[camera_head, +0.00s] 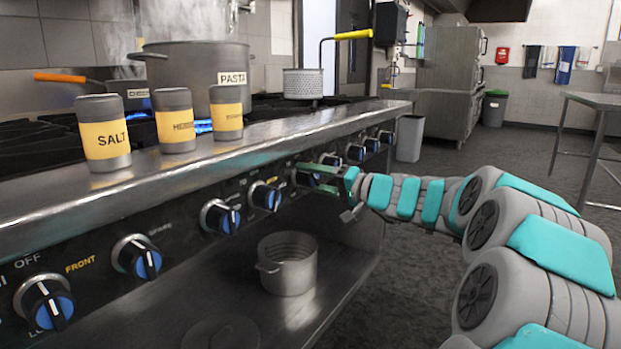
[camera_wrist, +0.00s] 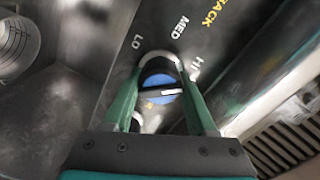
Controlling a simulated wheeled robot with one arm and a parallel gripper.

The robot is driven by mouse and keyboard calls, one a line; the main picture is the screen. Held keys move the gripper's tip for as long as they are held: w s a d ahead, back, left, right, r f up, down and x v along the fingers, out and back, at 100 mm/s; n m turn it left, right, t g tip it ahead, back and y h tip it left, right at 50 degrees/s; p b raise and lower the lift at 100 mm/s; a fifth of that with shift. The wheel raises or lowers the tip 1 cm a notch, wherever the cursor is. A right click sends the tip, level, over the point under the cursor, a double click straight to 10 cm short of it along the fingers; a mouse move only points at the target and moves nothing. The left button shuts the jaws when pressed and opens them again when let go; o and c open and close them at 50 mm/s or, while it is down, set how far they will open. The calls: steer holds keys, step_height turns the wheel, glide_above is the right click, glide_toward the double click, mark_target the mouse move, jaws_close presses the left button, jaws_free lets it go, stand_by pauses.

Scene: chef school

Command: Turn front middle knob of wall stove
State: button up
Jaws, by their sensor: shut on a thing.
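The wall stove's front panel (camera_head: 180,228) carries a row of dark knobs with blue faces. My gripper (camera_head: 318,177) reaches in from the right and is shut on one knob (camera_head: 305,179) around the middle of the visible row. In the wrist view this gripped knob (camera_wrist: 160,86) sits between the two green fingers of my gripper (camera_wrist: 159,83), one on each side. Its white pointer bar lies roughly level across the picture. The labels LO, MED, HI and a yellow BACK show around it. Which burner the knob serves I cannot tell for sure.
Other knobs flank it, including one (camera_head: 265,196) to the left and one (camera_head: 355,153) to the right. Salt (camera_head: 106,135) and two more shakers stand on the stove ledge (camera_head: 225,153). A pot (camera_head: 287,268) sits on the shelf below. Open floor lies right.

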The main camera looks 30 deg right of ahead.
steer(key=shift+m, duration=0.8)
steer(key=shift+r+m+p, duration=0.2)
steer(key=shift+m+p, duration=0.8)
steer(key=shift+m, duration=0.2)
steer(key=m+p, duration=0.2)
steer(key=shift+f+m+p, duration=0.15)
steer(key=shift+m+p, duration=0.2)
steer(key=shift+m, duration=0.05)
steer(key=shift+f+m+p, duration=0.1)
steer(key=shift+m+p, duration=0.35)
steer(key=shift+m, duration=0.05)
steer(key=shift+f, duration=0.1)
steer(key=o, duration=1.4)
steer(key=shift+c, duration=0.2)
